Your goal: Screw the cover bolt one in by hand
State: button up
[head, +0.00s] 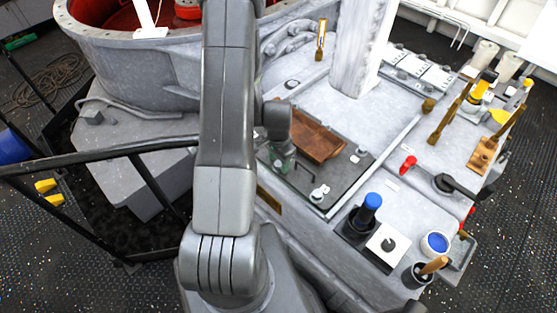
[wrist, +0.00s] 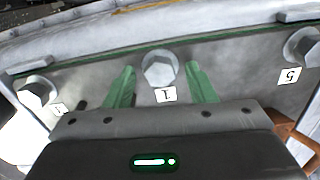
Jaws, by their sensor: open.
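In the wrist view, a grey hex-headed bolt (wrist: 158,68) sits on a flat grey surface, with a small white tag (wrist: 165,95) marked like a 1 beside it. My gripper (wrist: 161,76) is open, its two green fingers on either side of the bolt head, with a visible gap on each side. I cannot tell how deep the bolt sits. In the head view, my gripper (head: 281,163) is over the dark cover plate (head: 300,185), partly hidden by my arm. I cannot make out the bolt between the fingers there.
More tagged bolts flank it in the wrist view, left (wrist: 37,91) and right (wrist: 303,46). A brown tray (head: 318,137) lies on the cover. A blue-capped item (head: 371,204), a blue-filled cup (head: 435,243) and a red-handled tool (head: 408,165) stand to the right.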

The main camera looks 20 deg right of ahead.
jog(key=c, duration=1)
jog(key=shift+m+b, duration=0.3)
jog(key=shift+b, duration=0.1)
jog(key=shift+f+m+b, duration=0.15)
jog(key=shift+m+b, duration=0.35)
jog(key=shift+b, duration=0.2)
jog(key=shift+m+b, duration=1.05)
jog(key=shift+m, duration=0.15)
jog(key=shift+r+m+b, duration=0.2)
jog(key=shift+m+b, duration=1.05)
jog(key=shift+m, duration=0.65)
jog(key=shift+o, duration=0.2)
jog(key=shift+w, duration=0.1)
